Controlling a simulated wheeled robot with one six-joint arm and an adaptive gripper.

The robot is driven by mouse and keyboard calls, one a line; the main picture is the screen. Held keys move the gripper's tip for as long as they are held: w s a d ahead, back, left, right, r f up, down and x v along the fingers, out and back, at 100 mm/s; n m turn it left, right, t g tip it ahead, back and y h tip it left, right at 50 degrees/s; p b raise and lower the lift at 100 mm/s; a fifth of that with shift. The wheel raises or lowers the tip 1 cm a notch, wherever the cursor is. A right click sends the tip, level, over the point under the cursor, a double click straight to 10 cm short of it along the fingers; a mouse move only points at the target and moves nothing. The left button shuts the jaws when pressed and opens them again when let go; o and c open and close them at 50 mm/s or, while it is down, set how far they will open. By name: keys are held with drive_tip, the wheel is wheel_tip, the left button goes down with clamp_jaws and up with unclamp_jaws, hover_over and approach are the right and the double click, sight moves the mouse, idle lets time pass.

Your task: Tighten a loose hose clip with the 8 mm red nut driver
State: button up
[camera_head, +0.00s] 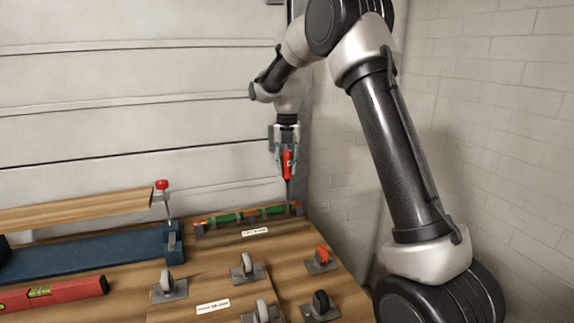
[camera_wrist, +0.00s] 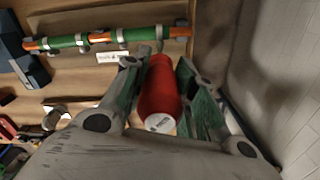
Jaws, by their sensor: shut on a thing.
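My gripper (camera_head: 287,153) is shut on the red nut driver (camera_head: 287,163), which points downward with its dark shaft below. In the wrist view the red handle (camera_wrist: 161,95) lies between the two green-padded fingers. The handle's pale end carries print too small to read. The hose (camera_head: 247,214), green with orange stretches and several clips, lies along the back of the bench. It also shows in the wrist view (camera_wrist: 140,34). The driver's tip is near the right end of the hose in the head view. I cannot tell whether it touches a clip.
Several caster-like parts on plates stand in front, one with an orange wheel (camera_head: 322,255). A blue clamp base (camera_head: 90,256), a wooden plank (camera_head: 75,211) and a red level (camera_head: 55,294) are at left. A brick wall (camera_head: 500,120) closes the right side.

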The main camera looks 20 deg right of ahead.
sight(287, 150)
drive_tip(key=m, duration=0.5)
drive_tip(key=shift+r, duration=3.5)
